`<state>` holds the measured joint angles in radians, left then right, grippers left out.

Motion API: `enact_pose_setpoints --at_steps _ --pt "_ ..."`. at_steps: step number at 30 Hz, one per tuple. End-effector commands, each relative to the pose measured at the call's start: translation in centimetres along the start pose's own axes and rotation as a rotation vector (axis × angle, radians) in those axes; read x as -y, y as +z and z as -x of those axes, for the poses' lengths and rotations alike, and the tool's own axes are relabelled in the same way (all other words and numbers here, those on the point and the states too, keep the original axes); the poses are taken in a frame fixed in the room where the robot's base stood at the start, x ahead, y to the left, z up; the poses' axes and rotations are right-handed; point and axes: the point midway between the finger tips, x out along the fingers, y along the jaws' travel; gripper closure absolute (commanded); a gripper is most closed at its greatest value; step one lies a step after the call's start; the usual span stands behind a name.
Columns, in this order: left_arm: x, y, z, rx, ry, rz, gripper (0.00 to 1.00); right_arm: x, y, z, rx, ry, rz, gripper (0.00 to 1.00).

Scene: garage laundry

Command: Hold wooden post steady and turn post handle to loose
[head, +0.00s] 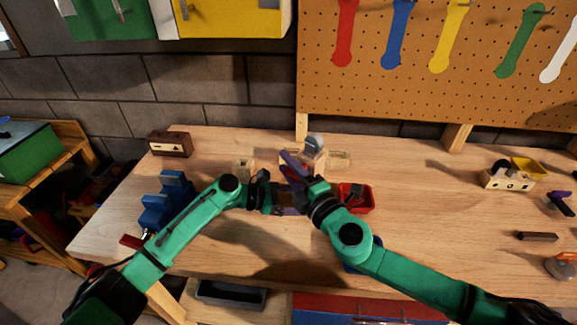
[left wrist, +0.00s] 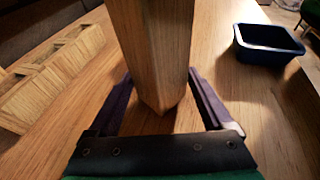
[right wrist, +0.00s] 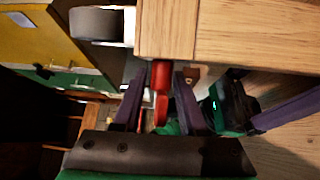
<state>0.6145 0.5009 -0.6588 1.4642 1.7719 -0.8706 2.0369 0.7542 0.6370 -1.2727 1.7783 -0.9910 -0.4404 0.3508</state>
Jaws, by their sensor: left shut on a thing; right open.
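The wooden post (left wrist: 155,50) fills the middle of the left wrist view, with my left gripper's purple fingers on both sides, shut on it. In the head view my left gripper (head: 287,198) is at the middle of the workbench, where the arms mostly hide the post. In the right wrist view the post's wooden face (right wrist: 166,28) is at the top, with a red handle (right wrist: 161,78) below it. My right gripper (right wrist: 158,98) is open, with its fingers on either side of the red handle. In the head view my right gripper (head: 294,168) is close beside the left one.
A red bin (head: 356,198) stands just right of the grippers. Blue stands (head: 165,203) and a brown wooden box (head: 171,144) are on the left. A toy-like wooden block with a yellow tray (head: 510,177) is on the right. Bare bench lies right of centre.

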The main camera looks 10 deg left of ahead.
Motion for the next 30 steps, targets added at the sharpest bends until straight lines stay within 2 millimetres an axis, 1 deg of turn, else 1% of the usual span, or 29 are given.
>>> enact_pose_setpoints --at_steps 3,4,5,6,7,14,22,30 --pt "0.0 0.07 0.0 0.001 0.0 0.0 0.47 0.01 0.01 0.03 0.0 0.0 0.0 0.59" --pt "0.0 0.07 0.0 0.001 0.0 0.0 0.47 0.01 0.02 0.04 0.0 0.0 0.0 0.66" --pt "0.01 0.07 -0.01 0.001 0.0 0.0 0.47 0.0 0.02 0.04 0.0 0.0 0.0 0.78" --pt "0.01 0.07 -0.01 0.001 0.0 0.0 0.47 0.0 0.02 0.04 0.0 0.0 0.0 0.93" --pt "0.01 0.07 -0.01 0.001 0.0 0.0 0.47 0.0 0.03 0.05 0.001 0.0 0.0 1.0" --pt "0.01 0.08 -0.01 0.002 0.0 0.0 0.47 -0.02 0.05 0.06 0.002 -0.006 0.004 1.0" --pt "-0.01 0.09 0.0 0.002 0.0 -0.001 0.47 0.22 0.13 0.09 0.003 -0.076 0.031 1.0" --pt "-0.04 0.09 0.03 0.001 0.001 -0.002 0.47 0.31 0.16 0.09 0.004 -0.08 0.034 1.0"
